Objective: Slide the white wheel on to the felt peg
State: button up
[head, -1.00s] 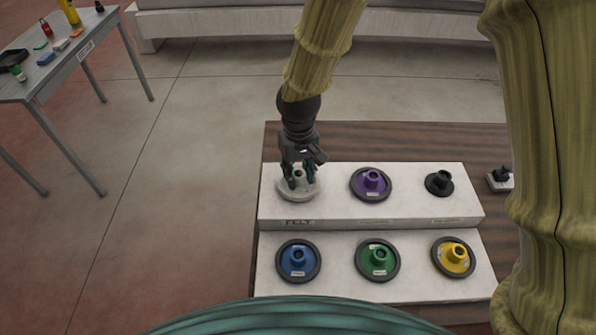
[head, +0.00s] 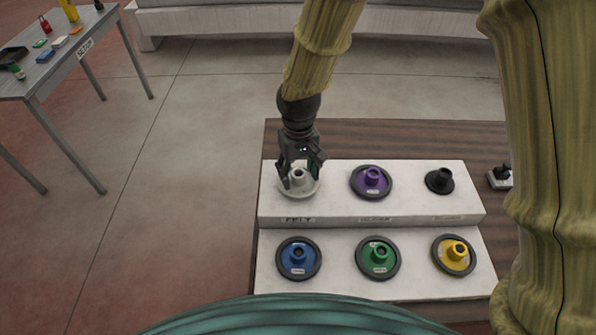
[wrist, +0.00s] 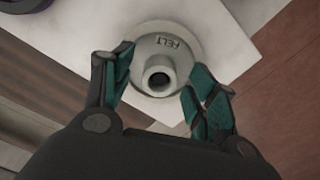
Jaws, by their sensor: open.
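The white wheel (head: 312,191) lies at the back left of the upper step, above the front label reading FELT (head: 299,220). In the wrist view the wheel (wrist: 150,40) is a pale disc with the word FELT and a raised hub with a dark hole. The felt peg itself is hidden; I cannot see it inside the hub. My gripper (head: 301,180) is over the wheel, pointing down. In the wrist view its open fingers (wrist: 160,76) stand on either side of the hub, with gaps visible.
A black-topped switch (head: 501,178) sits at right.

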notch_tip(320, 180, up, 12)
jog(key=shift+f, duration=0.15)
dwell(0.4)
dwell(0.4)
